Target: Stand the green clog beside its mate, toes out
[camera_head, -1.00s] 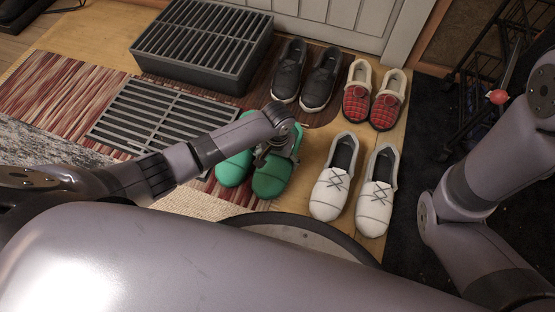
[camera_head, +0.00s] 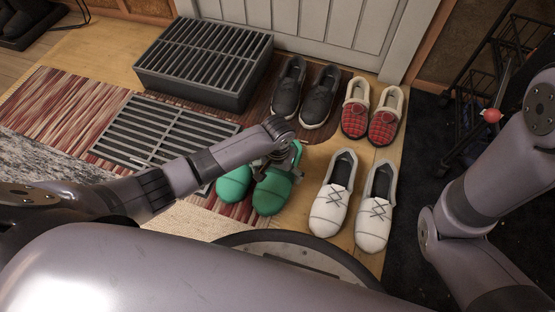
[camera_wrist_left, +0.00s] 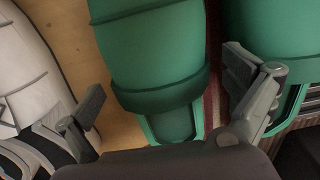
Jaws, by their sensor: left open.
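Two green clogs stand side by side, toes toward the bottom of the head view. The right-hand clog (camera_head: 272,194) is partly hidden by my left gripper (camera_head: 275,159), which is over its heel end. Its mate (camera_head: 233,184) is just to the left, partly hidden by my arm. In the left wrist view my open gripper (camera_wrist_left: 165,80) has one finger on each side of a green clog (camera_wrist_left: 155,55), with visible gaps. The other clog (camera_wrist_left: 275,30) lies beyond the right finger. My right gripper is out of view.
White laced shoes (camera_head: 332,197) stand to the right of the clogs. Red plaid slippers (camera_head: 384,125) and black shoes (camera_head: 288,92) are behind. A grey slatted grate (camera_head: 130,138) and a raised slatted box (camera_head: 150,70) lie left. A black wire rack (camera_head: 480,95) stands right.

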